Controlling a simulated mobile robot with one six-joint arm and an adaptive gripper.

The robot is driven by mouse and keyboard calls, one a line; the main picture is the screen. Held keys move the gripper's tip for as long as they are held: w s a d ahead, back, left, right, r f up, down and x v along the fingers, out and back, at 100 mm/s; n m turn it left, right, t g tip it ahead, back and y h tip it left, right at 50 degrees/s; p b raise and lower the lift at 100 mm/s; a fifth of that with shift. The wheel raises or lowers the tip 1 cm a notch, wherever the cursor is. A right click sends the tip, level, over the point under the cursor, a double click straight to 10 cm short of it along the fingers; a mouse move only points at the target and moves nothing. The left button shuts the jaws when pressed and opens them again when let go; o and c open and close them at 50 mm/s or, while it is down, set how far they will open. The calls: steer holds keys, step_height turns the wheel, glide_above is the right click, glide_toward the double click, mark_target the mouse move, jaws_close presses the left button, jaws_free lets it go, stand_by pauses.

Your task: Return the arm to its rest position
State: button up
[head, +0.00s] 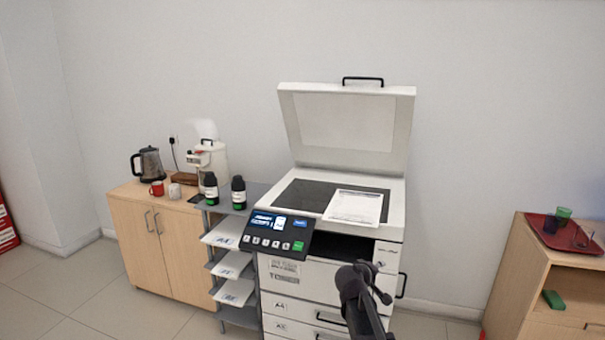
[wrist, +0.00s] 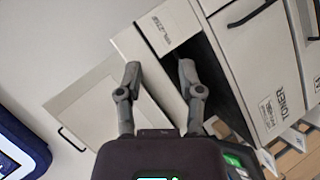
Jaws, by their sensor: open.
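My gripper (wrist: 158,70) shows in the wrist view with its two fingers apart and nothing between them. In the head view my gripper (head: 358,272) is in front of the right part of the copier (head: 285,268), near its drawers. I cannot tell from the head view how far it is from the copier front. The copier's lid (head: 345,120) stands raised. A white printed sheet (head: 354,206) lies on the right part of the dark scanner glass (head: 305,196).
A paper rack (head: 229,264) with two dark bottles on top stands left of the copier. A wooden cabinet (head: 140,232) holds a kettle (head: 149,163) and red mug (head: 157,188). At right, a wooden shelf unit (head: 512,285) carries a red tray (head: 586,243). Floor shows at lower left.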

steer(key=s+a+f+m+g+y+p, duration=0.2)
steer(key=s+a+g+y, duration=0.1)
steer(key=s, duration=0.9)
steer(key=s+a+f+m+g+y+p, duration=0.3)
steer(key=s+g+y, duration=0.2)
steer(key=s, duration=0.7)
steer(key=shift+s+g, duration=0.3)
steer(key=shift+g, duration=0.8)
